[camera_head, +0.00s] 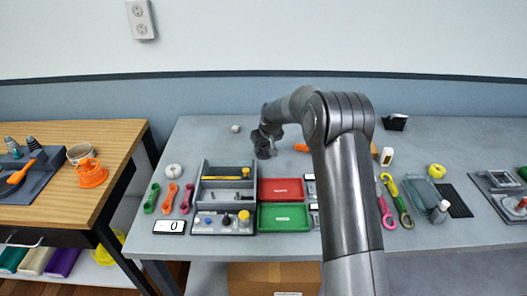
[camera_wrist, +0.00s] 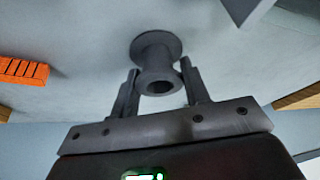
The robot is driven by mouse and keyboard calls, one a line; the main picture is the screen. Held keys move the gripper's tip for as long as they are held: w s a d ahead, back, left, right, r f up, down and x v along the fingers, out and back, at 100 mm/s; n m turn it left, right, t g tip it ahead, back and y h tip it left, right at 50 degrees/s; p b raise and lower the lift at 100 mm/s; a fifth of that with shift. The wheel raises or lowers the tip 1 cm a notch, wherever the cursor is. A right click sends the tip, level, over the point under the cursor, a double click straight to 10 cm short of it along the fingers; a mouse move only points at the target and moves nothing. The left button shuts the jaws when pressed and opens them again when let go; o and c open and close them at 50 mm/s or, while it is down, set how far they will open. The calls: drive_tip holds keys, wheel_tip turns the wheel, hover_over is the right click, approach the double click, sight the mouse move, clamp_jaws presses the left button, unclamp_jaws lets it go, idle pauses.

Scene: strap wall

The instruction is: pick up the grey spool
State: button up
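The grey spool (camera_wrist: 158,62) shows in the wrist view, with its round near end and hollow centre facing the camera and its wider flange behind. My gripper (camera_wrist: 160,72) has one finger on each side of the spool's near end. The gaps between fingers and spool are very small, and I cannot tell whether the fingers press on it. In the head view my gripper (camera_head: 263,150) is low over the back of the table, left of my arm; the spool is not distinguishable there.
An orange block (camera_wrist: 24,71) lies beside the spool. On the grey table (camera_head: 205,138) stand a grey organiser (camera_head: 198,205), a red tray (camera_head: 281,190) and a green tray (camera_head: 284,217). A small round pale object (camera_head: 235,128) lies at the back. The table around my gripper is mostly clear.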

drive_tip(key=c, duration=0.4)
drive_tip(key=shift+r, duration=0.1)
